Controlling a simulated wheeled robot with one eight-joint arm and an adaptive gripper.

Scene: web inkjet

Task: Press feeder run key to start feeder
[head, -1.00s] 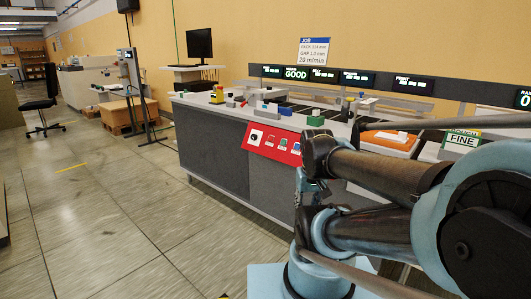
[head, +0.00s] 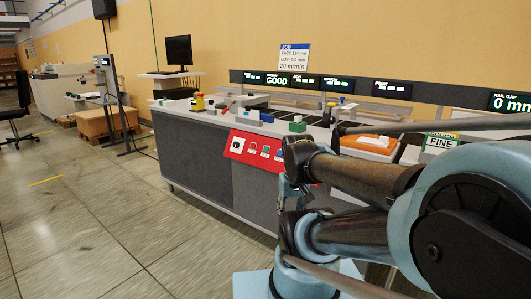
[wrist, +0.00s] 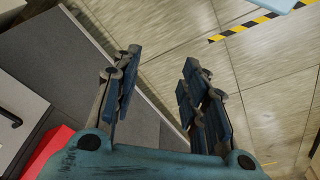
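The red key panel (head: 262,149) is on the front of the long grey machine, left of my arm in the head view. It carries a dark round control (head: 237,145) at its left and a row of small keys (head: 265,152). Their labels are too small to read, so I cannot tell which is the feeder run key. A red edge (wrist: 45,152), likely the same panel, shows at the lower left of the wrist view. My gripper (wrist: 160,68) is open and empty, its fingers over the floor beside the grey machine side, apart from the panel.
The grey machine (head: 200,158) carries a yellow-and-red button (head: 197,102), a green block (head: 298,125) and an orange tray (head: 368,146). Open floor (head: 100,220) lies at the left. A striped floor line (wrist: 240,27) shows in the wrist view.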

